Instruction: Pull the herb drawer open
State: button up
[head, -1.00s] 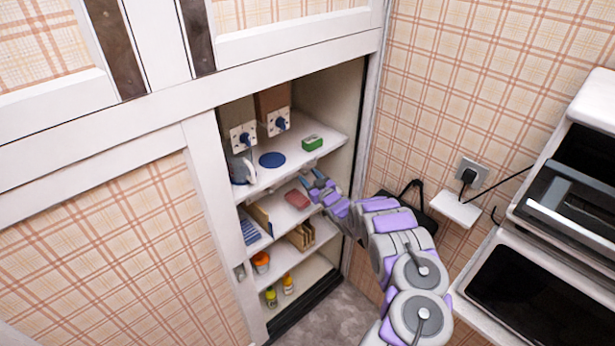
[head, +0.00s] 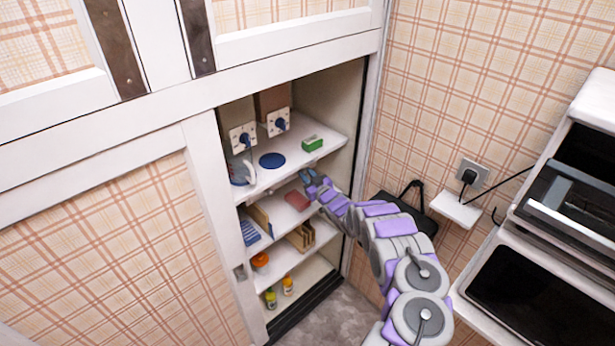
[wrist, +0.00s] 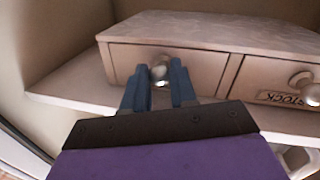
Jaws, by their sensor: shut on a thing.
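In the wrist view a pale wooden drawer unit (wrist: 215,35) sits on a shelf. Its left drawer (wrist: 125,62) has a round metal knob (wrist: 160,70). My gripper (wrist: 159,76) is shut on that knob, with one blue finger on each side. The left drawer's front looks flush with the unit. Any label on it is hidden behind my fingers. The right drawer (wrist: 262,78) has its own knob (wrist: 304,86) and a label that seems to read STOCK. In the head view my gripper (head: 309,177) is inside the cupboard, just under the upper shelf; the drawer unit is not clearly visible there.
The upper shelf (head: 325,135) holds a green box (head: 312,144), a blue disc (head: 272,160) and an iron (head: 241,170). A pink item (head: 297,200) lies on the shelf below. A black bag (head: 408,208) hangs right of the cupboard. Floor in front is clear.

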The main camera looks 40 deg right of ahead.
grip_shut()
jog(key=shift+s, duration=0.1)
jog(key=s+d+b, duration=0.1)
jog(key=s+b, duration=0.1)
jog(key=s, duration=1.3)
jog(key=shift+s+d, duration=0.15)
jog(key=shift+s, duration=0.1)
jog(key=o, duration=0.6)
grip_release()
jog(key=shift+s, duration=0.1)
jog(key=s, duration=0.4)
jog(key=s+a, duration=0.1)
jog(key=s, duration=0.6)
jog(key=shift+s+a+f+p, duration=0.1)
jog(key=shift+s+a+p, duration=0.05)
jog(key=shift+s+p, duration=0.2)
